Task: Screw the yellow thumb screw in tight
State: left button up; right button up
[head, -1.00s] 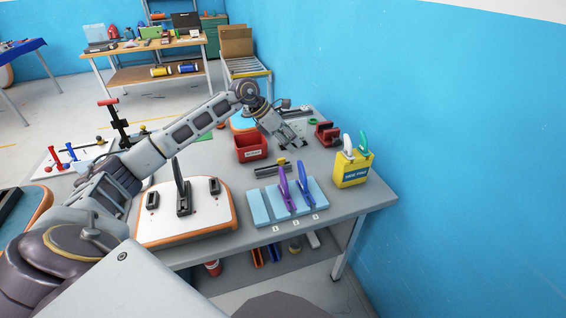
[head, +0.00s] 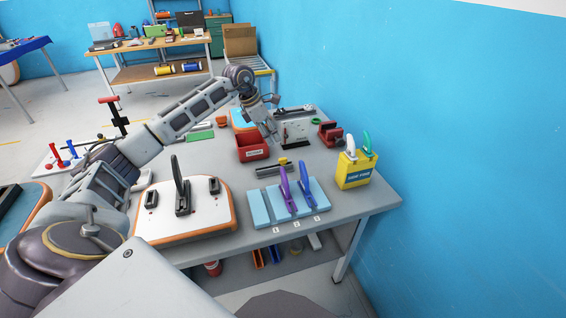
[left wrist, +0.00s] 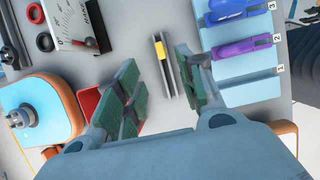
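The yellow thumb screw (head: 283,160) sits on a short grey slotted rail (head: 270,172) that lies on the grey table; the screw also shows in the left wrist view (left wrist: 160,46), on the rail (left wrist: 164,66). My left gripper (head: 272,138) points down, above the table behind the rail and beside the red bin. In the left wrist view my left gripper (left wrist: 158,66) is open and empty, its green-padded fingers apart, with the screw and rail showing between and beyond them. It does not touch the screw. My right gripper is not in view.
A red bin (head: 252,154) stands left of the gripper. A light blue rack (head: 260,209) with purple and blue fins is in front of the rail.

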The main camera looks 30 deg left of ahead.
pick_arm(q)
send_over(283, 159)
jog(key=s+a, duration=0.1)
jog(key=s, duration=0.1)
notch_tip(283, 159, down, 7)
jog(key=shift+w+a+r, duration=0.1)
jog(key=shift+w, duration=0.1)
jog(key=shift+a+p+x, duration=0.2)
jog(key=shift+p+x, duration=0.4)
jog(key=shift+x, duration=2)
jog(key=shift+s, duration=0.1)
jog(key=shift+c, duration=0.2)
jog(key=c, duration=0.8)
